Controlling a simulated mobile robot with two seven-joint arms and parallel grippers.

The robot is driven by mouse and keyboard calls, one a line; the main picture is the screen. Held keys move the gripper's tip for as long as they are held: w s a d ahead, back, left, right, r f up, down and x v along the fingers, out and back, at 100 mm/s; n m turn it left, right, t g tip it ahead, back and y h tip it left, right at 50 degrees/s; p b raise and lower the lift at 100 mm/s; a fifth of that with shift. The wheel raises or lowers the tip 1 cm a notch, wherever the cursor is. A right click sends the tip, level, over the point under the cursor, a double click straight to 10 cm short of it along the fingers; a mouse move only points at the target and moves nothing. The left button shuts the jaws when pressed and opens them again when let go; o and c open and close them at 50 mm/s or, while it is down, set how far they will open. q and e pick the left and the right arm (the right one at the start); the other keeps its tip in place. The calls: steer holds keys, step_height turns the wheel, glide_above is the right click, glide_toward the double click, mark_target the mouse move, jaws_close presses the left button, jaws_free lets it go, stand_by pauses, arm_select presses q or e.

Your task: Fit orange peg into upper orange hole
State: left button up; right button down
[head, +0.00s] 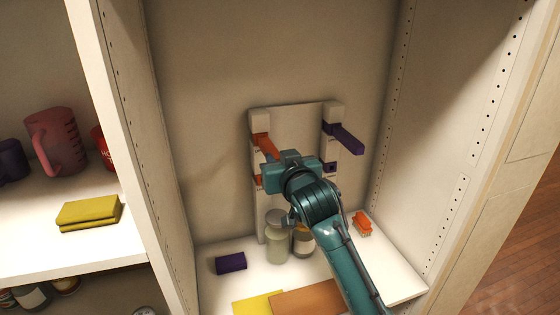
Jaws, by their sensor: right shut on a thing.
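A white board (290,115) stands against the back wall with a post on each side. The orange peg (266,145) slants from the orange area at the top of the left post toward my right gripper (283,160). My right gripper is shut on the peg's near end; its fingertips are mostly hidden behind its own body. The peg's far end meets or nearly meets the upper orange hole; I cannot tell how deep it sits. A lower orange patch (258,181) shows below. A purple peg (347,140) sticks out of the right post. My left gripper is not in view.
Below the board, jars (277,246) stand close under my right arm. A purple block (230,262), an orange brush (362,224), a yellow sheet (258,304) and a brown board (308,300) lie on the shelf. Side panels (155,150) bound the cabinet.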

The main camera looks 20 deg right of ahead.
steer(key=shift+w, duration=0.6)
steer(key=c, duration=1.1)
jaws_free()
steer(key=shift+f, duration=0.1)
steer(key=shift+c, duration=0.2)
steer(key=shift+s, duration=0.1)
steer(key=s, duration=0.5)
steer(key=shift+d+r, duration=0.1)
steer(key=shift+r, duration=0.3)
steer(key=shift+w, duration=0.1)
